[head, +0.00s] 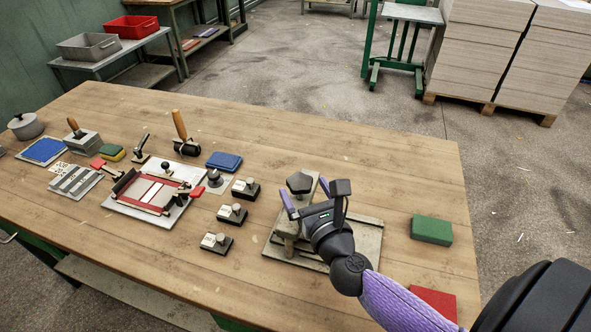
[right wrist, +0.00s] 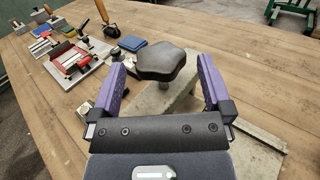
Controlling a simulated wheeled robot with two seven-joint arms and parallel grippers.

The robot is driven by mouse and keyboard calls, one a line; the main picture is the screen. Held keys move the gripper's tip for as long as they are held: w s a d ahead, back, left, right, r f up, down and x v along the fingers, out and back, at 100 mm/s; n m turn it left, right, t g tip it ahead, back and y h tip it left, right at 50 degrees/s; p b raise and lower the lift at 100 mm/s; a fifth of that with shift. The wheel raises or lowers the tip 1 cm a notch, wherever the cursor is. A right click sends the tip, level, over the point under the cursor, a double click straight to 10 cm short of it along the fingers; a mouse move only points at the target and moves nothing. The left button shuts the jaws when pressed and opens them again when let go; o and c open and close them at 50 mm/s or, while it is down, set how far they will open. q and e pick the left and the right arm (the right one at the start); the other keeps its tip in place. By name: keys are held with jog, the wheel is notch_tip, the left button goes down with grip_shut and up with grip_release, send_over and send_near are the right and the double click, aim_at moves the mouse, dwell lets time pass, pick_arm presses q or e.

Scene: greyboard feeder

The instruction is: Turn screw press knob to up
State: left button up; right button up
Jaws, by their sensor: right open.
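The screw press knob (head: 299,181) is dark and lobed, and stands on top of the screw press on the table. The press has a grey metal base (head: 367,240), partly hidden by my right gripper (head: 306,192) and arm. The gripper is open with purple fingers, close to the knob. In the right wrist view, the knob (right wrist: 162,60) shows between and slightly beyond the two spread fingertips (right wrist: 162,64), with a visible gap on each side. Below the knob are a short shaft and a pale press body (right wrist: 174,100). My left gripper is not in view.
Small black stamp blocks (head: 232,214) stand left of the press. Further left is a red-framed printing jig (head: 150,192). A green block (head: 432,230) and a red block (head: 434,301) lie to the right. The table's far right is clear.

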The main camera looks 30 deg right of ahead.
aim_at(295, 174)
jog(key=w, duration=0.3)
jog(key=shift+w+d, duration=0.3)
jog(key=shift+w, duration=0.05)
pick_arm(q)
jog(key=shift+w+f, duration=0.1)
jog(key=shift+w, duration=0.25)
pick_arm(e)
jog(key=shift+w, duration=0.3)
jog(key=c, duration=1.2)
